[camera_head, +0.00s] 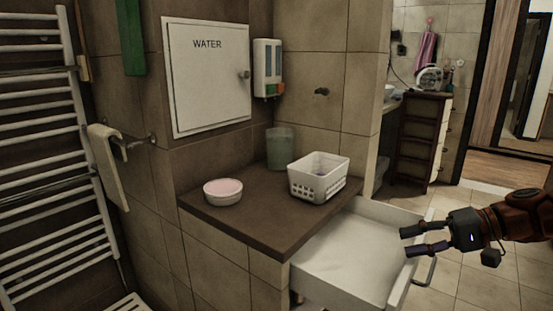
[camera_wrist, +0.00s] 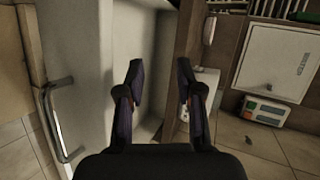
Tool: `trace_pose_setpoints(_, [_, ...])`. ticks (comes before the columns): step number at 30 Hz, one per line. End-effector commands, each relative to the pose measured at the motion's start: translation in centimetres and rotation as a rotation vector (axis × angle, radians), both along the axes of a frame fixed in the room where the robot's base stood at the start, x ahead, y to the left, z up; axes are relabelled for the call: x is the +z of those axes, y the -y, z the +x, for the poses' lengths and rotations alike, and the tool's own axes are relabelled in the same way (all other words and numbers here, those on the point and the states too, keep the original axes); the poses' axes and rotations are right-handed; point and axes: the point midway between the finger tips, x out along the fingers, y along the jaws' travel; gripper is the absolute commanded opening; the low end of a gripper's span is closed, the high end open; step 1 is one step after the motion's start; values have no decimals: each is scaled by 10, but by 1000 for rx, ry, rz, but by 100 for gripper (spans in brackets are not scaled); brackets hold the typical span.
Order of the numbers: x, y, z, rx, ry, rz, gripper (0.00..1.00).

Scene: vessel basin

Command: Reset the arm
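My gripper (camera_head: 412,241) is at the right of the head view, beside the pulled-out white drawer (camera_head: 350,256), near its front and handle side. In the wrist view my gripper (camera_wrist: 161,85) has its two fingers apart with nothing between them. The drawer also shows in the wrist view (camera_wrist: 118,40), with its metal handle (camera_wrist: 56,120) at the left. The part of the drawer that I can see looks empty. My arm reaches in from the right edge of the head view.
A brown counter (camera_head: 247,223) carries a bowl with pink contents (camera_head: 223,192), a white basket (camera_head: 319,178) and a greenish translucent container (camera_head: 280,148). A cabinet marked WATER (camera_head: 207,75) and a dispenser (camera_head: 267,68) are on the wall. A towel radiator (camera_head: 45,150) stands left. Tiled floor lies right.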

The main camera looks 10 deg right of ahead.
Motion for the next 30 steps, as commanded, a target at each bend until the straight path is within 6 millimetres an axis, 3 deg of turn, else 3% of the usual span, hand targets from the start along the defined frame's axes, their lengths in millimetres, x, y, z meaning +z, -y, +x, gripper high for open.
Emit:
trace_pose_setpoints(1, [27, -32, 2, 65, -23, -40, 36])
trace_pose_setpoints(6, [56, -116, -7, 225, -110, -182, 36])
trace_pose_setpoints(12, [75, -190, -41, 377, -207, -371, 36])
trace_pose_setpoints(15, [81, -215, -64, 433, -248, -473, 36])
trace_pose_setpoints(22, [93, -241, -124, 524, -330, -719, 36])
trace_pose_setpoints(30, [105, -226, -188, 555, -397, -977, 36])
